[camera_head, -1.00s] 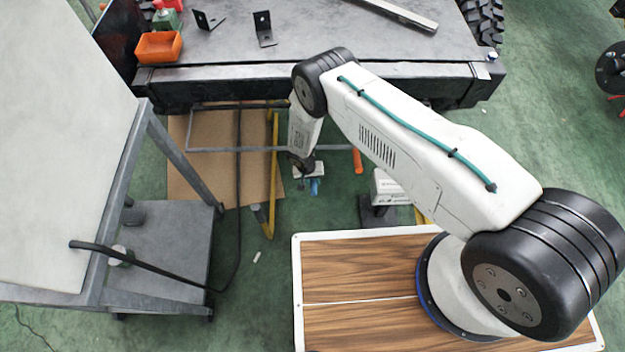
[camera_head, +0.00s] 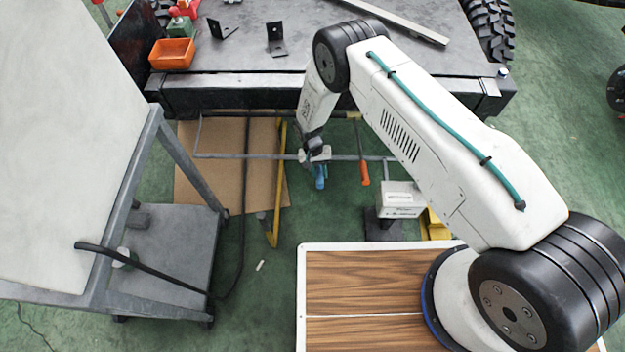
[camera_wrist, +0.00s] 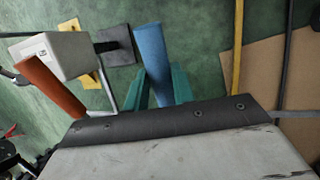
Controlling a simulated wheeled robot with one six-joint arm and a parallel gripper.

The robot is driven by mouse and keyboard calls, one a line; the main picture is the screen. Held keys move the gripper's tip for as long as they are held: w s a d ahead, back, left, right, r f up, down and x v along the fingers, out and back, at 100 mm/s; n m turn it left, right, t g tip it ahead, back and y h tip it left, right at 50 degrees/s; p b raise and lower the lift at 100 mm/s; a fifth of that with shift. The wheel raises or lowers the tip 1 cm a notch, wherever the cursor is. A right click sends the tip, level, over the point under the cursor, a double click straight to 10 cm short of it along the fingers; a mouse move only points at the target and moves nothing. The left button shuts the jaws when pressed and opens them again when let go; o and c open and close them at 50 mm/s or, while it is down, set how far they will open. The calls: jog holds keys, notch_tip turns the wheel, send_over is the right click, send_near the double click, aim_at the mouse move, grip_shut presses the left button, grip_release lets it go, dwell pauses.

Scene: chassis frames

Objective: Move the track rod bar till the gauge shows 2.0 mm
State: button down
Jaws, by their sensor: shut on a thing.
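My gripper (camera_head: 316,158) is low in front of the bench, at the grey cross bar (camera_head: 258,156). In the wrist view, its teal fingers (camera_wrist: 161,88) are shut around a blue handle (camera_wrist: 150,48). The blue handle also shows below my gripper in the head view (camera_head: 320,181). An orange handle (camera_head: 364,175) hangs apart to its right and shows at the left of the wrist view (camera_wrist: 52,88). A white box (camera_head: 402,196), possibly the gauge, stands further right; no reading is legible. I cannot tell which part is the track rod bar.
The dark bench (camera_head: 300,60) spans the back, with an orange bin (camera_head: 172,53) on it. A grey trolley (camera_head: 160,262) stands at left with a black hose. A yellow bar (camera_head: 280,170) is left of my gripper.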

jog(key=shift+w+d+r, duration=0.15)
jog(key=shift+r, duration=0.15)
jog(key=c, duration=1.2)
grip_release()
jog(key=shift+o, duration=0.2)
jog(key=v, duration=0.7)
jog(key=shift+r, duration=0.35)
jog(key=shift+w, duration=0.1)
